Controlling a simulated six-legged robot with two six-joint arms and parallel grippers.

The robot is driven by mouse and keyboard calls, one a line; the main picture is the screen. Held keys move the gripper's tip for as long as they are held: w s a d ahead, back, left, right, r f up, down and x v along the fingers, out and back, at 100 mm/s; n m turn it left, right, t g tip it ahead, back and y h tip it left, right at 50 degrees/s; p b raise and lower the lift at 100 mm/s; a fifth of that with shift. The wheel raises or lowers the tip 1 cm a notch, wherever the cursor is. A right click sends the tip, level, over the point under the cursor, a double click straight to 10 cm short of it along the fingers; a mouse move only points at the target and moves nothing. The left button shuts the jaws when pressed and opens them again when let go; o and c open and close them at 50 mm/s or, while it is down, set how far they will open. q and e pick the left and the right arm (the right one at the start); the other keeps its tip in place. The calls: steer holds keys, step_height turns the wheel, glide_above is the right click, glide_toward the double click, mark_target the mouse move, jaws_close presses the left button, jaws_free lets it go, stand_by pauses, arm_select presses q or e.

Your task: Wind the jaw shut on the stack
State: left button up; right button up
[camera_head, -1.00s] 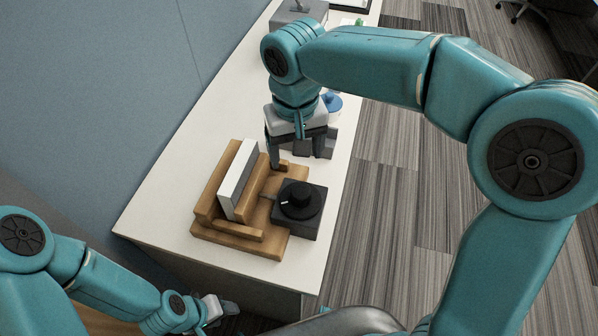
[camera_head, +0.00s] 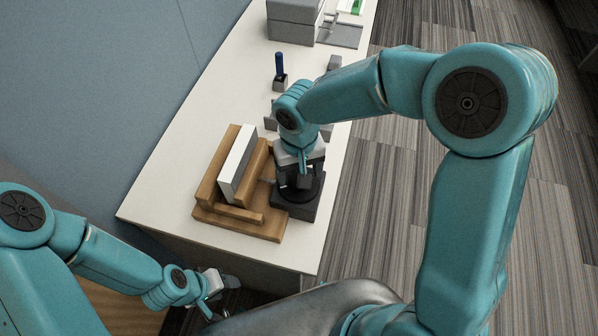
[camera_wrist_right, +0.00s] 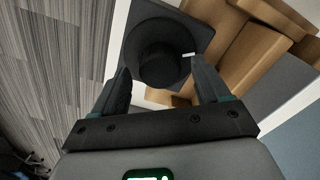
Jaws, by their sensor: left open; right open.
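A wooden vise (camera_head: 240,226) sits on the white table. A white-edged upright stack (camera_head: 238,163) stands between its back wooden wall and its wooden jaw (camera_head: 257,168). At its right is a black box (camera_head: 297,212) with a round black knob (camera_wrist_right: 160,60) carrying a white mark. My right gripper (camera_head: 299,184) points down over the knob; in the right wrist view its open fingers (camera_wrist_right: 161,76) lie on either side of the knob. I cannot tell whether they touch it. My left gripper (camera_head: 222,284) is open and empty at lower left, off the table.
Behind the vise stand a blue-handled tool in a small holder (camera_head: 280,72) and a grey box (camera_head: 294,22). Small grey parts lie partly hidden behind my right wrist. The table's front and right edges are close to the vise. Bare table (camera_head: 170,185) lies to its left.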

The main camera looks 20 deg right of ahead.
steer(key=shift+w+f, duration=0.15)
steer(key=shift+f, duration=0.85)
steer(key=shift+s, duration=0.2)
steer(key=shift+w, duration=0.15)
steer(key=shift+c, duration=0.5)
steer(key=c, duration=0.9)
steer(key=shift+c, duration=0.2)
